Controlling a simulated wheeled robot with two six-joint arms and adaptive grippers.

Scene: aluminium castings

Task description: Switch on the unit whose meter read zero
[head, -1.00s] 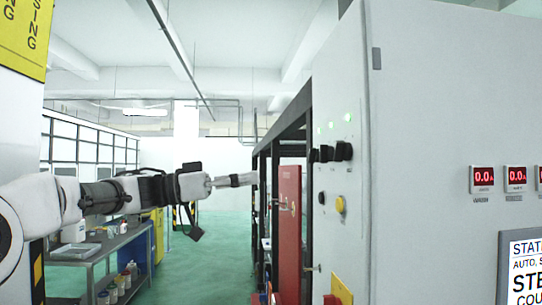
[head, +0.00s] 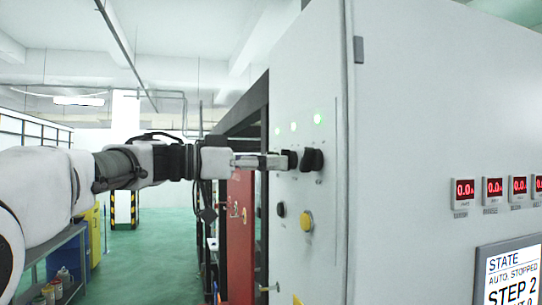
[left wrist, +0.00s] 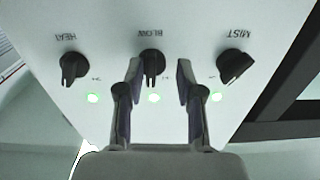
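The grey cabinet's side panel has black rotary knobs. In the left wrist view, upside down, they are labelled HEAT (left wrist: 74,67), BLOW (left wrist: 152,64) and MIST (left wrist: 235,66). HEAT and BLOW point about straight down in that picture; MIST is turned toward lower left. A green lamp is lit by each. My left gripper (head: 284,161) is at the knobs; its fingers (left wrist: 158,78) stand either side of BLOW, apart, with visible gaps. Whether either touches it I cannot tell. Red meters (head: 464,190) on the front show 0.0 where readable; their labels are too small to read.
A yellow button (head: 306,221) and a black knob (head: 281,209) sit below on the panel. The screen (head: 512,275) reads STATE, AUTO: STOPPED, STEP 2. A red door (head: 241,235) stands behind my arm. Green floor (head: 150,260) is open at left.

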